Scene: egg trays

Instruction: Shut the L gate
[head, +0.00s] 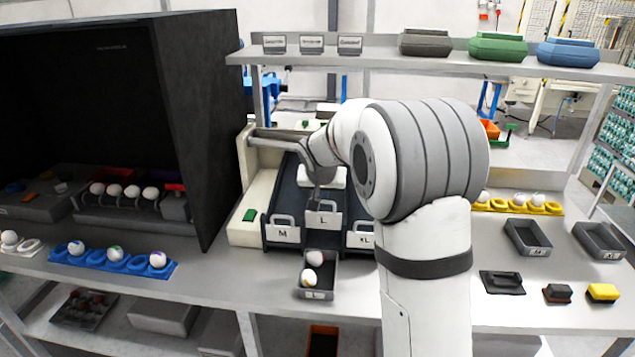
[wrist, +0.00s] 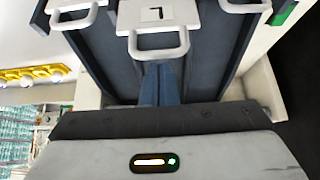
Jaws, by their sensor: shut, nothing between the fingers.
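The L gate (head: 322,218) is a white plate with a loop handle at the front end of the dark sorting chute. It stands higher than the M gate (head: 283,234) on its left and the XL gate (head: 360,240) on its right. In the wrist view the L gate (wrist: 152,14) shows at the top, its handle towards me. My gripper (head: 317,200) is above and just behind the L gate in the head view. In the wrist view its fingers (wrist: 160,75) are together and empty, close to the handle. I cannot tell whether they touch it.
A dark tray (head: 318,294) with two eggs stands before the L gate. A blue egg holder (head: 133,264) is at the left, beside a large black booth (head: 190,120). Dark trays (head: 528,238) and small boxes lie at the right. An overhead shelf (head: 400,63) spans the back.

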